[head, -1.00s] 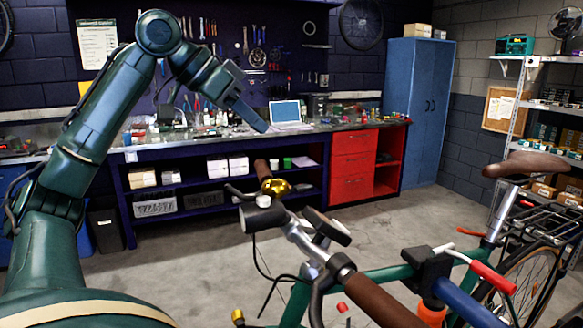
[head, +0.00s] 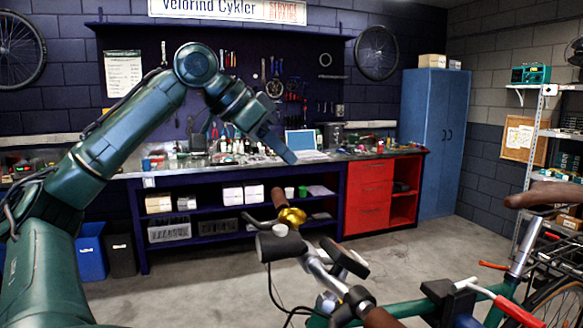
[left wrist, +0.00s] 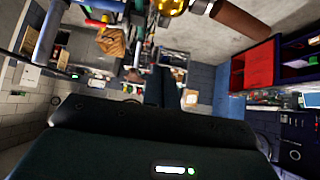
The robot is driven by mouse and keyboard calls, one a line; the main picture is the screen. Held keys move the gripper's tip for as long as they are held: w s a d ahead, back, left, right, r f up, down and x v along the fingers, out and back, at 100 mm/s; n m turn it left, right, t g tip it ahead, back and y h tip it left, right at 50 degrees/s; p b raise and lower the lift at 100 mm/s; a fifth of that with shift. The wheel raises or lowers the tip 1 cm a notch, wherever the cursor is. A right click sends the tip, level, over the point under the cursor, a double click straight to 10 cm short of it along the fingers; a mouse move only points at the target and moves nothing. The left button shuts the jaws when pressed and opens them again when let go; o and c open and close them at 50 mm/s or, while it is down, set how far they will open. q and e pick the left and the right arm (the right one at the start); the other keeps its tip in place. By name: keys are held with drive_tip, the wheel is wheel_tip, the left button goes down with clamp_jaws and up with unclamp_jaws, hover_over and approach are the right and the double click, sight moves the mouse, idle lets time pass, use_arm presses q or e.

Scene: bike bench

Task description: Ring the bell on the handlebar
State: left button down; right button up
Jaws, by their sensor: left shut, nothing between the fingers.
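The brass-coloured bell (head: 292,216) sits on the handlebar (head: 315,262) of a green bike, beside the brown far grip (head: 279,199). In the left wrist view part of the bell (left wrist: 170,5) shows at the top edge, next to the brown grip (left wrist: 240,18). My left gripper (head: 291,158) is shut and empty. In the head view its tip appears above the bell, with a gap between them. My right gripper is not in view.
A black front lamp (head: 281,244) and a brake lever (head: 250,221) stand close to the bell. A workbench (head: 235,167) with a laptop (head: 301,141) and red drawers (head: 361,195) is behind. Grey floor (head: 205,285) lies open left of the bike.

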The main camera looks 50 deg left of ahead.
use_arm(q)
drive_tip(key=p, duration=0.2)
approach(327, 214)
drive_tip(key=w+d, duration=0.1)
drive_tip(key=w, duration=0.2)
drive_tip(key=shift+w+d+f, duration=0.4)
drive_tip(key=shift+d+f, duration=0.1)
drive_tip(key=shift+f, duration=0.25)
drive_tip(key=shift+a+f, duration=0.15)
drive_tip(key=shift+f, duration=1.1)
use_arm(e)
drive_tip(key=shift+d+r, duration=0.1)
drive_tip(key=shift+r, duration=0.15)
